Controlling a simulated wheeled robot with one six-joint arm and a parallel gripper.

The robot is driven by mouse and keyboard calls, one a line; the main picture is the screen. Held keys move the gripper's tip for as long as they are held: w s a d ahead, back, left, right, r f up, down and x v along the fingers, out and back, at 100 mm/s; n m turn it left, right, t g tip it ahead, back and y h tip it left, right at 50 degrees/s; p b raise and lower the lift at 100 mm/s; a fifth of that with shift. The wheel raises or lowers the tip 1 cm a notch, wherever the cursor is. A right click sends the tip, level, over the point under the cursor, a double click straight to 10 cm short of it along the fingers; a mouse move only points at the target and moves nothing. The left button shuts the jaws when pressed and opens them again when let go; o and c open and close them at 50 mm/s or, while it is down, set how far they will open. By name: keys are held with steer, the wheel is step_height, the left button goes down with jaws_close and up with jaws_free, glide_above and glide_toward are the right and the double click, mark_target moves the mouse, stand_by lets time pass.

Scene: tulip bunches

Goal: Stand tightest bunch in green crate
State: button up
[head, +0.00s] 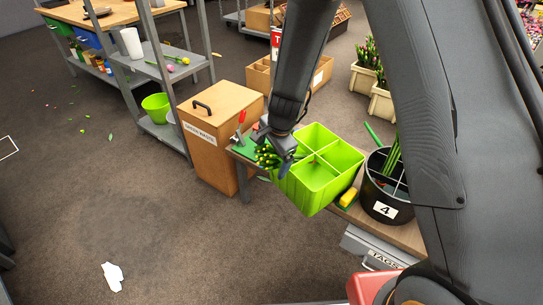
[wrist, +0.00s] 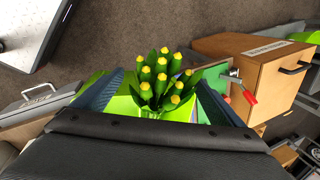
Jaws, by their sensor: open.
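The green crate (head: 346,158) stands on a low bench, split by dividers into compartments that look mostly empty. A bunch of green tulips with yellow tips (head: 266,157) is at the crate's left side, by my gripper (head: 279,146). In the wrist view the bunch (wrist: 162,82) lies between my two open fingers (wrist: 160,98), tips towards the camera. Its lower stems are hidden, and I cannot tell whether the fingers touch it. Lime green shows around it; I cannot tell whether that is crate or wrapping.
A black bucket labelled 4 (head: 379,208) with green stems stands right of the crate, a yellow object (head: 348,196) between them. A wooden waste box (head: 211,130) stands left of the bench. A red-handled tool (head: 241,118) is near the bench's left end.

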steer(key=shift+r, duration=0.1)
steer(key=c, duration=1.5)
step_height(320, 180, up, 6)
steer(key=p, duration=0.7)
steer(key=shift+f, duration=0.25)
steer(key=shift+r+p, duration=0.3)
steer(key=c, duration=0.3)
steer(key=shift+r+p, duration=0.6)
steer(key=shift+p, duration=0.15)
steer(key=shift+r+p, duration=0.35)
steer(key=shift+p, duration=0.1)
steer(key=shift+c, duration=0.8)
